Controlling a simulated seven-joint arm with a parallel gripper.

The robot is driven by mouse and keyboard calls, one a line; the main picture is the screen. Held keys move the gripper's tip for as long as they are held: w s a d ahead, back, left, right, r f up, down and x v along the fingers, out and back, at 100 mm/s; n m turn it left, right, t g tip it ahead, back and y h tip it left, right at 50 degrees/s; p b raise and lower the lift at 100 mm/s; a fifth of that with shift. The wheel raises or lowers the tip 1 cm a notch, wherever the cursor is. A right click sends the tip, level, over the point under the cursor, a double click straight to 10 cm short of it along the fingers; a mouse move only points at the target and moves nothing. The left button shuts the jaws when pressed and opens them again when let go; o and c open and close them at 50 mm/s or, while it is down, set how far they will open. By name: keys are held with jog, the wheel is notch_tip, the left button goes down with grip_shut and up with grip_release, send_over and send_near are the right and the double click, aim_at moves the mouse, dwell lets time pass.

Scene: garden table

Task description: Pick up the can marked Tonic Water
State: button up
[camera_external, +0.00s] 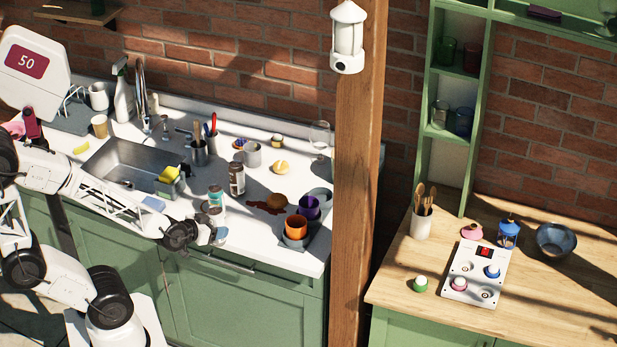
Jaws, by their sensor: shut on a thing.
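My gripper (212,233) is at the front edge of the white counter (275,238), low in front of the sink. It is shut on a small can-like thing, mostly hidden by the fingers and too small to identify. A teal-topped container (215,194) stands just behind the gripper. A dark brown can or jar (237,180) stands farther back to its right. No label is readable, so I cannot tell which one is marked Tonic Water.
The sink (135,165) lies to the left. A wooden post (356,180) separates this counter from the wooden worktop (400,262).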

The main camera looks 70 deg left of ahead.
jog(key=shift+s+d+r, duration=0.1)
jog(key=shift+s+d, duration=0.1)
jog(key=shift+s, duration=0.65)
